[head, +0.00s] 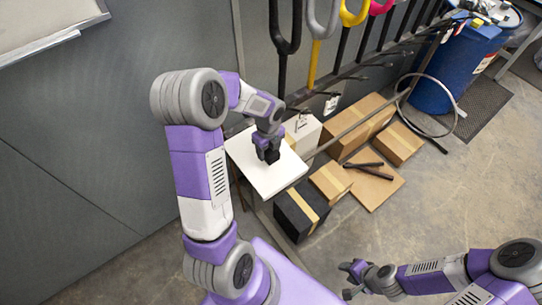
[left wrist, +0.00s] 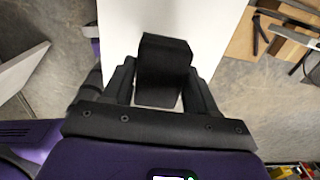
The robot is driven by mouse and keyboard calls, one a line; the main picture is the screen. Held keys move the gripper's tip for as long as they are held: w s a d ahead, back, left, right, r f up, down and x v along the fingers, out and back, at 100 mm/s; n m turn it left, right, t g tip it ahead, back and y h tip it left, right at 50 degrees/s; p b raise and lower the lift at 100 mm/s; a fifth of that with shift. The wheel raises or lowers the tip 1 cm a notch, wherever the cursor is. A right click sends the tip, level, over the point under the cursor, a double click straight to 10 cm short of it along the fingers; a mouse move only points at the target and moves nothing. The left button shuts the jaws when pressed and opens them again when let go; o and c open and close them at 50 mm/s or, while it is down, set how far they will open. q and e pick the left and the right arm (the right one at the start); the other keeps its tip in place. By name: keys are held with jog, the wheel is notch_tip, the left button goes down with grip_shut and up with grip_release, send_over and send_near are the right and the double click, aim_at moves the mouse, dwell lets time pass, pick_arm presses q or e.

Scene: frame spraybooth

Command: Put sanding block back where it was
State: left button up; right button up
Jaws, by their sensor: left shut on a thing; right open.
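The sanding block (left wrist: 163,68) is a dark, nearly black block in the left wrist view. My left gripper (left wrist: 163,85) is shut on it, with one finger on each side. In the head view my left gripper (head: 268,152) is over a small white table top (head: 262,177), and the block is hard to tell from the dark fingers there. I cannot tell whether the block touches the white surface. My right gripper (head: 352,279) is open and empty, low at the bottom right over the floor.
Cardboard boxes (head: 357,125), a black box with a tan stripe (head: 301,210) and a flat cardboard piece with dark bars (head: 374,180) lie on the floor right of the white top. A rack of hooks (head: 352,12) and a blue drum (head: 455,65) stand behind. Grey wall panels are left.

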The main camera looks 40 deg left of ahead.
aim_at(270, 157)
pick_arm(q)
jog(key=shift+w+f, duration=0.2)
jog(key=shift+f, duration=1.25)
jog(key=shift+w+f, duration=0.2)
jog(key=shift+f, duration=1.25)
jog(key=o, duration=0.9)
jog(key=shift+o, duration=0.2)
notch_tip(270, 157, up, 12)
jog(key=shift+s+d, duration=0.1)
